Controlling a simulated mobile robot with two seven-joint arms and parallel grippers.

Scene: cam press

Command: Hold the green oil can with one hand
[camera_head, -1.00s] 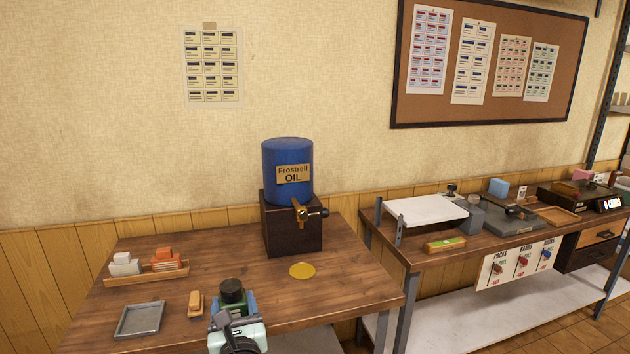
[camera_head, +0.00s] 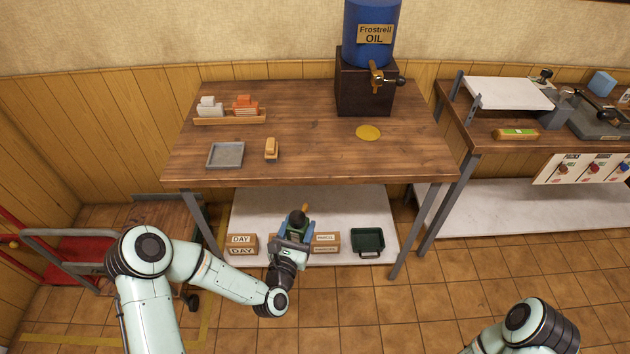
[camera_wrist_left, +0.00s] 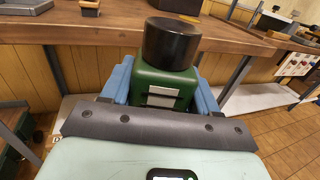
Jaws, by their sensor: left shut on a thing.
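The green oil can (camera_wrist_left: 168,88) has a black cap on top and a pale label. It fills the middle of the left wrist view, between the blue fingers of my left gripper (camera_wrist_left: 160,85). In the head view my left gripper (camera_head: 297,230) is shut on the green oil can (camera_head: 298,222), in front of the wooden table and below its top. The can looks roughly upright in the left wrist view. Its lower part is hidden by the gripper. My right arm shows only in part at the bottom right of the head view, and its gripper is out of the picture.
The wooden table (camera_head: 300,137) carries a blue oil drum (camera_head: 370,45) with a tap, a yellow disc (camera_head: 368,132), a grey tray (camera_head: 226,154) and a brush (camera_head: 271,149). Boxes and a dark green bin (camera_head: 368,241) sit on the lower shelf. A second bench (camera_head: 485,145) stands right.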

